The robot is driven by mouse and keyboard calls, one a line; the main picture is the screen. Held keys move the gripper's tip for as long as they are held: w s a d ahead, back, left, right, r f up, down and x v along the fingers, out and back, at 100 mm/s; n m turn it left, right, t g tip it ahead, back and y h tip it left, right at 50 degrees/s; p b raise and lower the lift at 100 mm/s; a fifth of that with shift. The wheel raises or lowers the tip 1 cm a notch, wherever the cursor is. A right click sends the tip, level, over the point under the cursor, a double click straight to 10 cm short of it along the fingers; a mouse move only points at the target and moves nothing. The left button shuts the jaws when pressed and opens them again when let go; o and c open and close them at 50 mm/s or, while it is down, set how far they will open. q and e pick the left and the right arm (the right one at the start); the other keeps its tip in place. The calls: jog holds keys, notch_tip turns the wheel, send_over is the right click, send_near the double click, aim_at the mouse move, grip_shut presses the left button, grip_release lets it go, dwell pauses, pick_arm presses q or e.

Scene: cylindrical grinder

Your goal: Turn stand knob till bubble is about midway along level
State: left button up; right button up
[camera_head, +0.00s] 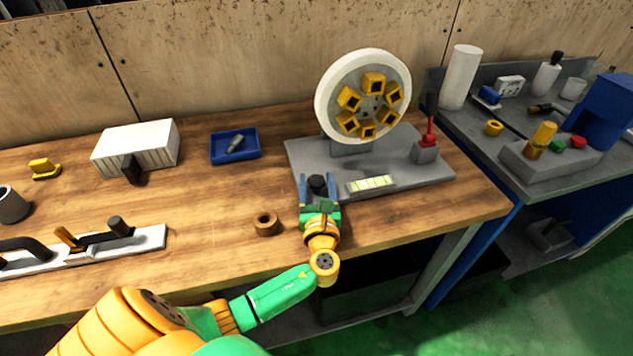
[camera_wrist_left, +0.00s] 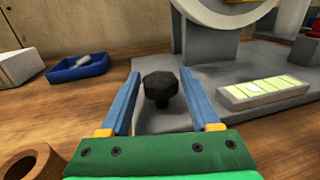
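The black stand knob (camera_head: 317,184) sits at the front left corner of the grey stand base (camera_head: 437,171). My left gripper (camera_head: 317,188) is at the knob with its two blue fingers apart, one on each side. In the left wrist view the knob (camera_wrist_left: 160,88) stands between the fingertips (camera_wrist_left: 160,85), with gaps showing on both sides. The level (camera_head: 370,184) lies on the front of the base, right of the knob. My right gripper is out of view.
A white wheel (camera_head: 338,78) with yellow blocks stands on the base. A red-handled piece (camera_head: 428,139) is at its right. A brown ring (camera_head: 267,223) lies left of my gripper. A blue tray (camera_head: 236,158) and a white ribbed box (camera_head: 137,146) are farther left.

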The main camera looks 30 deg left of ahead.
pick_arm(q)
grip_shut()
jog(key=shift+s+a+r+m+t+h+p, duration=0.1)
jog(key=shift+r+m+t+h+p, duration=0.25)
jog(key=shift+m+t+h+p, duration=0.4)
jog(key=shift+f+m+t+h, duration=0.2)
jog(key=shift+m+t+h, duration=0.15)
jog(key=shift+m+h, duration=0.5)
jog(key=shift+a+f+m+t+h, duration=0.15)
jog(key=shift+m+t+h, duration=0.15)
jog(key=shift+h, duration=0.7)
jog(key=shift+m+h+b, duration=0.35)
jog(key=shift+m+h, duration=0.15)
jog(key=shift+h, duration=0.2)
jog(key=shift+o, duration=1.9)
grip_release()
